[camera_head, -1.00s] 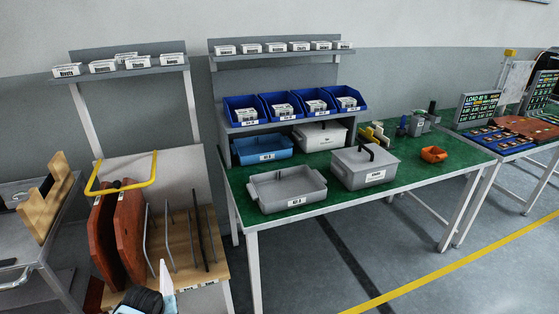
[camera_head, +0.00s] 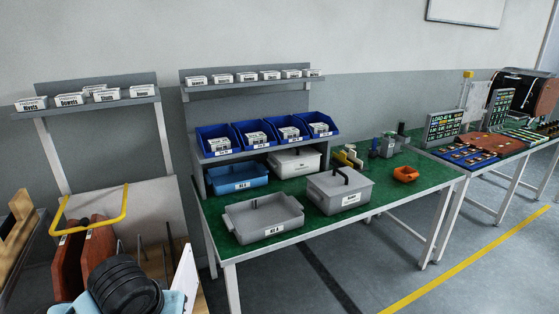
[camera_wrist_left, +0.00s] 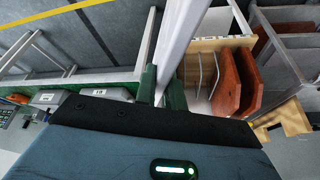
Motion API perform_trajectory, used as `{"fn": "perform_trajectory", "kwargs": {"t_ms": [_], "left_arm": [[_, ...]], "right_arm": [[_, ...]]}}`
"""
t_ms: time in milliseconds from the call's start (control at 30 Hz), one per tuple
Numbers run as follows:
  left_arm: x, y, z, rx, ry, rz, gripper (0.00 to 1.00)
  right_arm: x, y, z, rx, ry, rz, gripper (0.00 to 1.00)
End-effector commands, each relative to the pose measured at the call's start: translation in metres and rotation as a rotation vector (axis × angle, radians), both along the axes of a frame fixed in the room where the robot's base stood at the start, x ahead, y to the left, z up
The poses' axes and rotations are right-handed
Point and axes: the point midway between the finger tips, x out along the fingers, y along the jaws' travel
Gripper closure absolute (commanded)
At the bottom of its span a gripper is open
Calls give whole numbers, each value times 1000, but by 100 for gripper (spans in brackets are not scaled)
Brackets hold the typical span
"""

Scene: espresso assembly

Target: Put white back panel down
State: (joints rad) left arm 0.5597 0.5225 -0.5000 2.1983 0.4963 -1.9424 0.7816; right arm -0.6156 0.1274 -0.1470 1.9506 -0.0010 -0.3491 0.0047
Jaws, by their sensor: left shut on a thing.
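The white back panel (camera_head: 187,282) stands edge-on at the bottom of the head view, beside my black and light-blue left arm. In the left wrist view the panel (camera_wrist_left: 184,38) rises as a thin, pale strip from between the green fingertips of my left gripper (camera_wrist_left: 161,88). The gripper is shut on it. In the head view the fingertips are hidden. My right gripper is in neither view.
A wooden rack (camera_wrist_left: 206,44) with upright metal rods holds reddish-brown panels (camera_wrist_left: 228,85). A yellow tube frame (camera_head: 125,208) stands above it. Right of it, a green-topped table (camera_head: 290,228) carries a grey open bin (camera_head: 262,219) and a lidded grey box (camera_head: 338,190).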

Motion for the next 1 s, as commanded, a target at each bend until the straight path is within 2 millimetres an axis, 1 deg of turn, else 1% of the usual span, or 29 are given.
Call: {"fn": "perform_trajectory", "kwargs": {"t_ms": [33,100,233,567,667,767,867,1000], "left_arm": [[-7,-2,8,1,-7,-16,100],[-15,-4,15,0,-6,-34,100],[-23,-7,21,0,-4,-53,100],[-25,-8,22,-1,-4,-57,100],[-24,-15,23,-1,-5,-62,100],[-20,-31,27,0,-8,-74,100],[-17,-56,31,1,-10,-91,100],[-16,-94,35,3,-11,-107,100]], "right_arm": [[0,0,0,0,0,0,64],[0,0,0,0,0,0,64],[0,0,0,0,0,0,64],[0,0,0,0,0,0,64],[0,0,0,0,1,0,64],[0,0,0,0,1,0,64],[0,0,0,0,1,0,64],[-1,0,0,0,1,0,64]]}}
